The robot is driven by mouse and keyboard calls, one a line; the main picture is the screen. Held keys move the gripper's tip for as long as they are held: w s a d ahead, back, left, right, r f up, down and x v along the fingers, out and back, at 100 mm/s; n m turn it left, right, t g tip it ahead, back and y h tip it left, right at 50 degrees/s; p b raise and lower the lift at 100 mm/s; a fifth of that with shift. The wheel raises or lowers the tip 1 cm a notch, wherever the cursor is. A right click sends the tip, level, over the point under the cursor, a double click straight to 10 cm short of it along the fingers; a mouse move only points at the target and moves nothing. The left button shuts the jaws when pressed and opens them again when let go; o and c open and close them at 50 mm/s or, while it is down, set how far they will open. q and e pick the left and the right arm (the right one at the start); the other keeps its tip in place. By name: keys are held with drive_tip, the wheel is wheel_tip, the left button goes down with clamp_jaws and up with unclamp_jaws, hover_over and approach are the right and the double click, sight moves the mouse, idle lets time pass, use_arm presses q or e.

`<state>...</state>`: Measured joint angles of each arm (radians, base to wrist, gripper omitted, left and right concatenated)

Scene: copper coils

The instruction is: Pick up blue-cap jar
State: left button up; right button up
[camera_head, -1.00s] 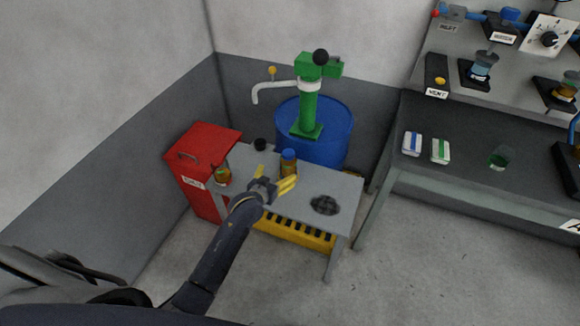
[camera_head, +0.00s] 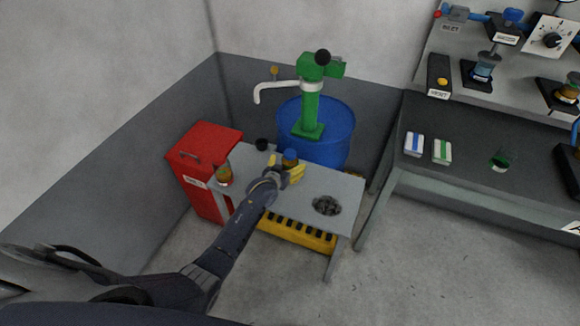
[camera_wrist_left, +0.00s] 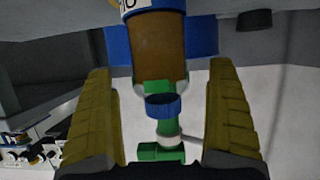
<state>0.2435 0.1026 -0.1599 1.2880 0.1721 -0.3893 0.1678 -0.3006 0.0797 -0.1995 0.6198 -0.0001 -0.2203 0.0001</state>
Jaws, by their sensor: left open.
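The blue-cap jar (camera_head: 290,155) stands on the small grey table, an amber jar with a blue lid. My left gripper (camera_head: 285,167) is open at the jar, its yellow fingers on either side and partly hiding the body. In the left wrist view, which is upside down, the amber jar body (camera_wrist_left: 157,52) lies between the fingertips (camera_wrist_left: 161,66), with a gap showing on each side. Its blue cap (camera_wrist_left: 163,106) shows below the body there. My right gripper is not in view.
The grey table (camera_head: 322,184) also holds an amber jar (camera_head: 223,177) at left, a black-topped item (camera_head: 261,144) and a dark coil pile (camera_head: 326,205). Behind stand a blue drum (camera_head: 335,128) and green pump (camera_head: 309,105). A red cabinet (camera_head: 200,152) stands left.

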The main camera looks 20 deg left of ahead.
use_arm(q)
drive_tip(key=shift+x, duration=1.35)
drive_tip(key=c, duration=1.5)
drive_tip(key=shift+c, duration=0.2)
